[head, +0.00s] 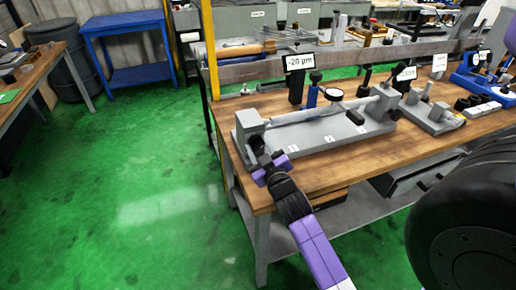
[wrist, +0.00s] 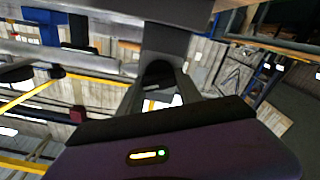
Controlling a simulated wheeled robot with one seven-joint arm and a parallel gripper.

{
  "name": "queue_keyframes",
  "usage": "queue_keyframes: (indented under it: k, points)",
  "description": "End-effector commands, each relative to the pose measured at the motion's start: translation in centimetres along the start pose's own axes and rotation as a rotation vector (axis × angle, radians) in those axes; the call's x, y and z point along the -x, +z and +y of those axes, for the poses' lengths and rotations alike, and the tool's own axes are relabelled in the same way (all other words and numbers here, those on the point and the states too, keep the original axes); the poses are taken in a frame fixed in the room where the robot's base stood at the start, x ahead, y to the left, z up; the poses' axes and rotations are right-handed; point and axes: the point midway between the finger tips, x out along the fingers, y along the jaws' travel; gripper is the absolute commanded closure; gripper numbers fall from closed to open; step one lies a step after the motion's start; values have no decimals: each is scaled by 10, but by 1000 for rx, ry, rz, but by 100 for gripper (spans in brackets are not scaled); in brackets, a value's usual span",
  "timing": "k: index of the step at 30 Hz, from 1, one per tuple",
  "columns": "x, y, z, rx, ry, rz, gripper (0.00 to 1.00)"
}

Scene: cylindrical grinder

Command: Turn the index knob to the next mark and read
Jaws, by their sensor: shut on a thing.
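A grey bench fixture (head: 345,133) stands on the wooden workbench, with a long bar (head: 305,115) between its two end blocks. A dark rounded knob (wrist: 158,72) also shows between the fingers in the wrist view. My gripper (head: 263,160), purple and black, is shut on the knob; it also shows in the wrist view (wrist: 160,88). A dial indicator (head: 333,94) stands over the bar on a blue post. A display (head: 299,62) behind it reads "-20 µm". The knob's marks cannot be made out.
A second grey fixture (head: 432,112) and a blue device (head: 482,76) stand to the right on the workbench (head: 320,178). A grey beam (head: 255,70) runs behind. A yellow post (head: 210,50) rises at the bench's back left.

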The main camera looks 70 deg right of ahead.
Motion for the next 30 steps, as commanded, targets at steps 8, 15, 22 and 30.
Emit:
queue_keyframes:
  k: [8,15,22,30]
  points:
    - [0,1,-1,-42,-1,-2,99]
    - [0,1,-1,-44,-2,-3,99]
    - [0,1,0,-43,-1,-2,38]
    - [0,0,0,-43,-1,-1,38]
